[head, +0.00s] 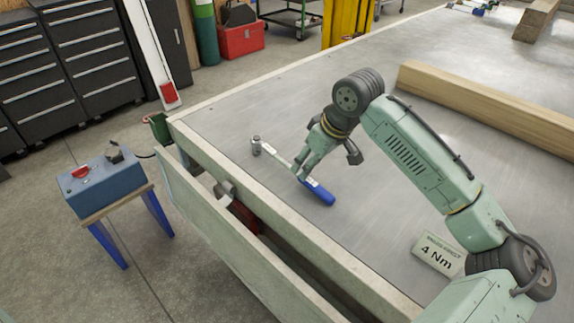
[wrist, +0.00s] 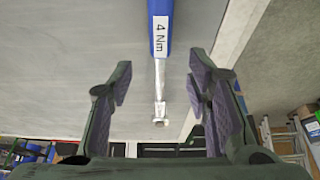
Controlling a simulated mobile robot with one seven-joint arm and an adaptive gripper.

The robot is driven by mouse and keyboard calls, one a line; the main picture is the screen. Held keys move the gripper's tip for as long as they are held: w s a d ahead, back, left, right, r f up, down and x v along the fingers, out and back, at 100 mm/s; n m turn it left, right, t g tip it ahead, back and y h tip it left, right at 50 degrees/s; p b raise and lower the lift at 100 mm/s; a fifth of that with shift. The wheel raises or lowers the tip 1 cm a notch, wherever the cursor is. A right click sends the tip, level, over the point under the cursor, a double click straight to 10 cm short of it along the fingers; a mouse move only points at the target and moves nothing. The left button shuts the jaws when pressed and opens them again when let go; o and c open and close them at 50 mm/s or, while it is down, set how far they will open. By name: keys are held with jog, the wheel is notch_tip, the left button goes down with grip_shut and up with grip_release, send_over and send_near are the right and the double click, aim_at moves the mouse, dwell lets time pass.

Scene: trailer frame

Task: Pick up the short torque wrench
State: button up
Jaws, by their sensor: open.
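A torque wrench (head: 318,192) with a blue handle and a silver shaft and head lies on the grey trailer deck near its front-left corner. In the wrist view its blue handle (wrist: 161,12) enters from the top, with a white label reading "4 Nm", and the shaft runs down between my fingers. My gripper (head: 328,165) is open above the wrench, with one finger hiding part of the shaft in the head view. In the wrist view the fingers (wrist: 160,72) stand either side of the shaft with clear gaps.
A sign reading "4 Nm" (head: 437,253) lies on the deck (head: 240,110) at right. A long wooden beam (head: 490,107) lies farther back. A raised pale rail (head: 290,225) borders the deck's near side. A blue box (head: 100,180) stands on a stool beyond the deck.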

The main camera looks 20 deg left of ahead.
aim_at(289, 167)
jog(key=p+x, duration=0.1)
jog(key=x, duration=0.4)
jog(key=shift+s+d+f, duration=0.1)
jog(key=shift+s+d, duration=0.05)
jog(key=shift+c, duration=0.4)
grip_shut()
